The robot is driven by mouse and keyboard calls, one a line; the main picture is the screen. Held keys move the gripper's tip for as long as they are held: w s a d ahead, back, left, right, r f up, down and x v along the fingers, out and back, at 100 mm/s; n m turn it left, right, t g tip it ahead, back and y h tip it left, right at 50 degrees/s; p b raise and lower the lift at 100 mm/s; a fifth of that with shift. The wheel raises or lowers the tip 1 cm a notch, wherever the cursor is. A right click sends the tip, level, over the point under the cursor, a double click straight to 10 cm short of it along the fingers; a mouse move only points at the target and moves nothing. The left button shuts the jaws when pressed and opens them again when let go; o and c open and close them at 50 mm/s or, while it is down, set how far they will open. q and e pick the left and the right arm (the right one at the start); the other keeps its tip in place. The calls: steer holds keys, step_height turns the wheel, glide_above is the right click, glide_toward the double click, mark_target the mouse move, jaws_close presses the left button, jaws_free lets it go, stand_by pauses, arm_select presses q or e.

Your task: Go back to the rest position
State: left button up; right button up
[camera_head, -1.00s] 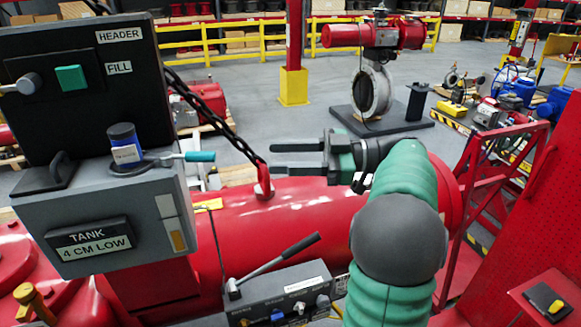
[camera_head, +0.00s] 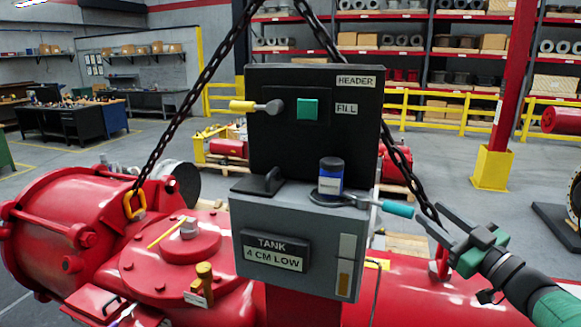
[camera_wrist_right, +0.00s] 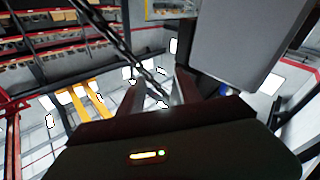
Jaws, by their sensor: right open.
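My right gripper (camera_head: 432,213) comes in from the right edge of the head view and points up and left. Its two fingers are apart with nothing seen between them. The fingertips show just right of the teal-handled tool on the control box, overlapping the chain's lower end in the picture; I cannot tell whether they touch it. In the right wrist view the open fingers (camera_wrist_right: 158,78) show dark, with the grey box (camera_wrist_right: 225,45) close at upper right. My left gripper is not in view.
The black panel (camera_head: 312,145) with a green button and yellow-tipped lever stands above the grey box (camera_head: 300,200). A blue-labelled container (camera_head: 331,177) and the teal-handled tool (camera_head: 397,208) sit on it. Chains (camera_head: 190,110) slope to the red actuator (camera_head: 90,215).

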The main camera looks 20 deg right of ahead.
steer(key=w+a+f+m+g+h+b, duration=0.1)
steer(key=w+a+f+m+g+h, duration=0.15)
steer(key=f, duration=0.55)
steer(key=w+a+f+m+g+h+b, duration=0.1)
steer(key=w+a+f+m+h, duration=0.15)
steer(key=f, duration=0.55)
steer(key=s+a+f+m+g+h+b, duration=0.15)
steer(key=a+f+g, duration=0.35)
steer(key=f, duration=0.8)
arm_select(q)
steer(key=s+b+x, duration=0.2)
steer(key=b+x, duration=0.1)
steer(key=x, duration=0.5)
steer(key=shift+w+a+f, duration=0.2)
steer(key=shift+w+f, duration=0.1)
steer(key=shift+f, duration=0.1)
arm_select(e)
steer(key=s+a+f+g+y, duration=0.1)
steer(key=s+a+f+g, duration=0.3)
steer(key=s+a+f, duration=0.3)
steer(key=s+a+f+n+g+y, duration=0.1)
steer(key=s+a+f+g, duration=0.3)
steer(key=s+a+f, duration=0.4)
steer(key=s+f, duration=0.2)
steer(key=s, duration=0.3)
steer(key=shift+s+a+f+y, duration=0.25)
steer(key=shift+f+y, duration=0.05)
steer(key=shift+y, duration=0.05)
steer(key=shift+g, duration=0.25)
